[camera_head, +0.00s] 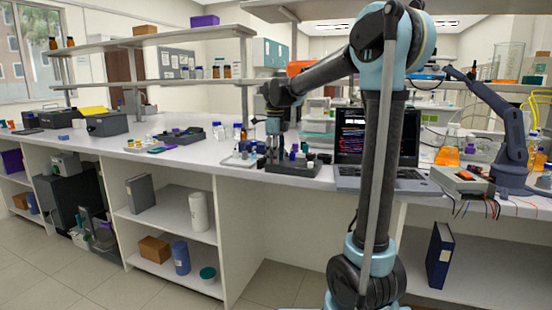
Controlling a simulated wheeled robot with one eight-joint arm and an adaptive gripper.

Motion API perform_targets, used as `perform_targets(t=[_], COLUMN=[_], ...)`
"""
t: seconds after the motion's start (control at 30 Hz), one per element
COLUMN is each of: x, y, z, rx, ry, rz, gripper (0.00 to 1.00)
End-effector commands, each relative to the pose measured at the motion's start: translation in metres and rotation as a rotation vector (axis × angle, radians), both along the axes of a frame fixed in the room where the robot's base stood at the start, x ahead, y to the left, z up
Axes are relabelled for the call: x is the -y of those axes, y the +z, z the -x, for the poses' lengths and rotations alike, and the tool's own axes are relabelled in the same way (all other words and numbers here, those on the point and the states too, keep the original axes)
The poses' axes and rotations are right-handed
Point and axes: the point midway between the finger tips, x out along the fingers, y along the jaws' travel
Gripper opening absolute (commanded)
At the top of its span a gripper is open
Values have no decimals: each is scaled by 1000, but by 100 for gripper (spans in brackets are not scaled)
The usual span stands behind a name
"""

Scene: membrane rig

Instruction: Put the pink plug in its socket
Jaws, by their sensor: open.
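My gripper (274,158) points down at the bench's front edge, in the middle of the view. It is open. Its fingers are at the left part of a low black tray (312,172) that holds several small dark, white and purple parts. I cannot tell whether the fingers touch anything there. I cannot make out a pink plug or its socket; the parts are too small, and my gripper hides some of them.
An open laptop (377,150) stands right of the black tray. A pale tray (236,161) with small bottles lies just left of my gripper. A box with wires (461,181) and another blue-grey arm (512,150) stand at the right. Bench space further left is partly clear.

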Motion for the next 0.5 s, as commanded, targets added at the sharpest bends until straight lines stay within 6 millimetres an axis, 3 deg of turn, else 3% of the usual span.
perform_targets(t=[0.23, 0.5], x=[0, 0], y=[16, 66], z=[0, 0], rx=[0, 0], ry=[0, 0], rz=[0, 0], gripper=[41, 41])
